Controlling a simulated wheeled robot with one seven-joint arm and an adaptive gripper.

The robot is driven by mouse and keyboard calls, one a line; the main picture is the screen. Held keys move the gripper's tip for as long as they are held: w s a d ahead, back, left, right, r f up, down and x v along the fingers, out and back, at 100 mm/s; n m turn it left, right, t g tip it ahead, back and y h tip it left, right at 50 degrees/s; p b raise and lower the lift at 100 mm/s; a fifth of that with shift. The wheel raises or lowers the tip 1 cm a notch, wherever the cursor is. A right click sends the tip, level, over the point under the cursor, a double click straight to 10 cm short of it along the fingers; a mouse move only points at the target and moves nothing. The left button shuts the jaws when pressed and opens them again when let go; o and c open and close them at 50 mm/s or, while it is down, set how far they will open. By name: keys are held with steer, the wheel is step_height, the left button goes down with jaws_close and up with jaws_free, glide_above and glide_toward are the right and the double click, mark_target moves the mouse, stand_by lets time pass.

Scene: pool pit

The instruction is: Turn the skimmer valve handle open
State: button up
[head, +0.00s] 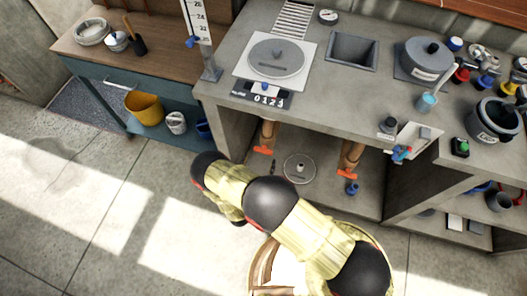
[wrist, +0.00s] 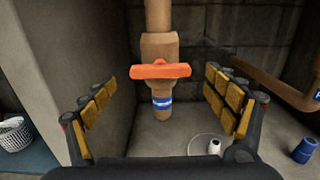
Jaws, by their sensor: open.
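An orange bar handle (wrist: 160,70) sits crosswise on a tan vertical pipe valve (wrist: 160,48) in the wrist view. A blue and white label (wrist: 162,103) is below it; its words are too small to read. In the head view this appears to be the left orange handle (head: 263,150) under the counter. My gripper (wrist: 160,80) is open, with yellow-padded fingers left and right of the handle. Clear gaps show on both sides, and I see no contact. How far ahead of the fingertips the handle lies is hard to tell. My arm hides the gripper in the head view.
A second orange-handled valve (head: 348,172) stands to the right under the counter. A round floor lid (head: 300,168) and a blue fitting (head: 351,188) are nearby. A concrete wall (wrist: 85,40) rises close to my left finger. The counter (head: 220,85) overhangs the recess.

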mark_target(263, 150)
steer(key=shift+b+x, duration=0.65)
steer(key=shift+x, duration=1.85)
steer(key=c, duration=0.3)
steer(key=c, duration=0.7)
steer(key=shift+c, duration=0.9)
